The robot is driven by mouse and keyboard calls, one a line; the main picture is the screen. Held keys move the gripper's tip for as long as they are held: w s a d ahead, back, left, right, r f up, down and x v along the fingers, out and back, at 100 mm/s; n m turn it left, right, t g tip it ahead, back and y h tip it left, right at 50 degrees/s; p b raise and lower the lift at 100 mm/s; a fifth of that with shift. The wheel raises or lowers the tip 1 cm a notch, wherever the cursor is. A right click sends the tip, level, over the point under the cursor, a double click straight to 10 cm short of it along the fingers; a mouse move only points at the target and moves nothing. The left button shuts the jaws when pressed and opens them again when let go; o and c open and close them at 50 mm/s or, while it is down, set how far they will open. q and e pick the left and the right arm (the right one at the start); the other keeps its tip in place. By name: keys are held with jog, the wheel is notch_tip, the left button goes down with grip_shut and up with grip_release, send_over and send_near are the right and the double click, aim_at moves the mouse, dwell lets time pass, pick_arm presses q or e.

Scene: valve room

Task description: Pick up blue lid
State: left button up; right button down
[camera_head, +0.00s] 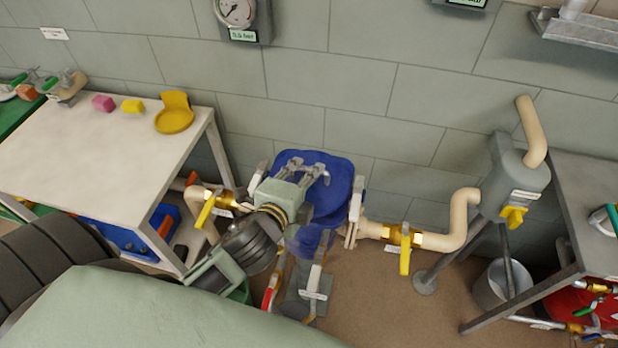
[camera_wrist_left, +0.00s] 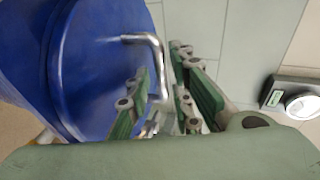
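The blue lid (camera_head: 338,170) is a round disc on top of a blue vessel (camera_head: 308,242) in the middle of the head view. In the left wrist view the lid (camera_wrist_left: 95,65) fills the left side and carries a bent metal handle (camera_wrist_left: 148,48). My left gripper (camera_head: 305,167) is over the lid, partly hiding it. Its fingers (camera_wrist_left: 163,68) are apart, with the handle close to the left finger in the wrist view. I cannot tell whether they touch the handle. My right gripper is not in view.
A white table (camera_head: 90,150) at left holds a yellow part (camera_head: 174,115) and small blocks. Beige pipes (camera_head: 462,215) with yellow valve handles (camera_head: 405,258) flank the vessel. A grey tank (camera_head: 515,175) and metal table stand at right. The wall is close behind.

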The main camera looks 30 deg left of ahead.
pick_arm(q)
jog(key=shift+x, duration=1.2)
jog(key=shift+w+f, duration=0.1)
jog(key=shift+w, duration=0.05)
jog(key=c, duration=0.5)
grip_shut()
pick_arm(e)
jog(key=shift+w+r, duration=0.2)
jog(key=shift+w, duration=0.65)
pick_arm(q)
jog(key=shift+f, duration=0.1)
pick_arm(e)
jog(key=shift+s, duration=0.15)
pick_arm(q)
jog(key=shift+r, duration=0.2)
